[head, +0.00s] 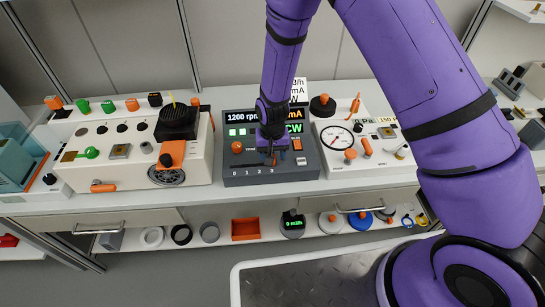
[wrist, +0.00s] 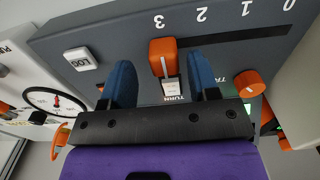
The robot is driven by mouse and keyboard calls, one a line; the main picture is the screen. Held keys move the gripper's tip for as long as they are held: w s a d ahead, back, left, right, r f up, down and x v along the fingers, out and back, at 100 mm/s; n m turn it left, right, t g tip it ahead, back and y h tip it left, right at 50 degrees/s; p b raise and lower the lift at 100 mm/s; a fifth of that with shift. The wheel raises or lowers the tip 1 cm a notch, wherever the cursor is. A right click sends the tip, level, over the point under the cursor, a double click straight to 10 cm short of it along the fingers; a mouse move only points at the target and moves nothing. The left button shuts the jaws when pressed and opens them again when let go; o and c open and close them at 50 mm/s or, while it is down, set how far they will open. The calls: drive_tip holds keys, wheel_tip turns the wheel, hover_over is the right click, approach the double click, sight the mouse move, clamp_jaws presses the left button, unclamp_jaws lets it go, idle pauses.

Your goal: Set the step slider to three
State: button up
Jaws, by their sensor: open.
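The step slider is an orange handle (wrist: 163,52) on a dark grey panel (head: 240,181). A black slot (wrist: 245,45) runs beside it, under the scale 0, 1, 2, 3, which is upside down in the wrist view. The handle stands at the slot's left end there, lined up with the 3. My gripper (wrist: 160,68) is open, its two blue fingers on either side of the handle with gaps visible. In the head view my gripper (head: 271,155) is over the panel and largely hides the handle.
An orange round knob (wrist: 249,83) is right of the fingers in the wrist view, and a white LOG button (wrist: 80,60) is to their left. In the head view an orange switch (head: 297,145) stands close right of my gripper. Other panels with knobs flank this one.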

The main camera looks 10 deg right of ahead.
wheel_tip(320, 180, up, 9)
idle(0.3)
idle(0.5)
drive_tip(key=s+d+r+t, duration=0.15)
drive_tip(key=d+r, duration=0.25)
drive_tip(key=r, duration=0.5)
drive_tip(key=s+d+r+y, duration=0.1)
drive_tip(key=s+d+r, duration=0.25)
drive_tip(key=r, duration=0.45)
drive_tip(key=s+d+r+t, duration=0.1)
drive_tip(key=s+d+r, duration=0.1)
drive_tip(key=d+r, duration=0.5)
drive_tip(key=s+d+r+t, duration=0.1)
drive_tip(key=s+d+r, duration=0.1)
drive_tip(key=s+r, duration=0.2)
drive_tip(key=s+d+r, duration=0.3)
drive_tip(key=s+r, duration=0.1)
drive_tip(key=s, duration=0.5)
drive_tip(key=s+d+r+t+h, duration=0.1)
drive_tip(key=s+d+r, duration=0.2)
drive_tip(key=s, duration=0.3)
drive_tip(key=shift+s+r+t, duration=0.25)
drive_tip(key=shift+r+t, duration=0.1)
drive_tip(key=shift+r, duration=0.4)
